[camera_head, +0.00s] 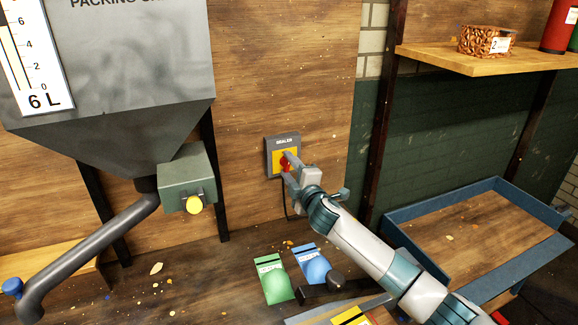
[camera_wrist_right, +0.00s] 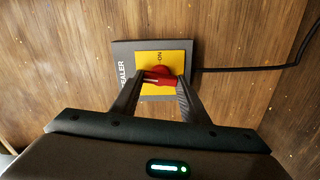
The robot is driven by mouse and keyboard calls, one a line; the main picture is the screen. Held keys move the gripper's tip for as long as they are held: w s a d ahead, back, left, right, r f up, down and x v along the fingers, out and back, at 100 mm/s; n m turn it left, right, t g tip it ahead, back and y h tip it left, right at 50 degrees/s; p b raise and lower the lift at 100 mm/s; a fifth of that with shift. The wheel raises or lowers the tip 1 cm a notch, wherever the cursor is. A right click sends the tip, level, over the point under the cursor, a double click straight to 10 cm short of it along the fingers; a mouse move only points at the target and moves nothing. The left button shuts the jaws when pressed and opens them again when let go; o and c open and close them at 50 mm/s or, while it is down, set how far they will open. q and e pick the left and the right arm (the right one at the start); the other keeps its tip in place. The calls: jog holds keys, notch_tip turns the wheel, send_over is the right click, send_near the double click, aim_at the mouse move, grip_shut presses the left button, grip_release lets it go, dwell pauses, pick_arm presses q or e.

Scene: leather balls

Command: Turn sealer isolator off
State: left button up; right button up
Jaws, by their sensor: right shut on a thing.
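The sealer isolator is a dark grey box (camera_head: 270,143) with a yellow plate on the wooden wall, near the middle of the head view. Its red rotary knob (camera_head: 284,163) sits on the yellow plate. In the right wrist view the box (camera_wrist_right: 124,52) carries the word SEALER, and "ON" shows on the plate (camera_wrist_right: 177,60) beside the red knob (camera_wrist_right: 160,76). My right gripper (camera_head: 287,168) reaches in from the lower right. Its two fingers (camera_wrist_right: 160,84) are shut on the knob, one at each side. The fingers partly hide the knob. My left gripper is not in view.
A grey hopper (camera_head: 120,60) with a pipe (camera_head: 85,250) stands at left, with a green box (camera_head: 185,170) beside it. Green (camera_head: 272,280) and blue (camera_head: 312,265) packets lie below the isolator. A blue-rimmed tray (camera_head: 430,205) is at right, under a wooden shelf (camera_head: 480,58).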

jog(key=shift+f+n, duration=0.15)
jog(key=shift+n, duration=0.85)
jog(key=o, duration=1.1)
jog(key=shift+s, duration=0.1)
jog(key=shift+b+v, duration=1.8)
jog(key=shift+v, duration=6.85)
jog(key=shift+d, duration=0.15)
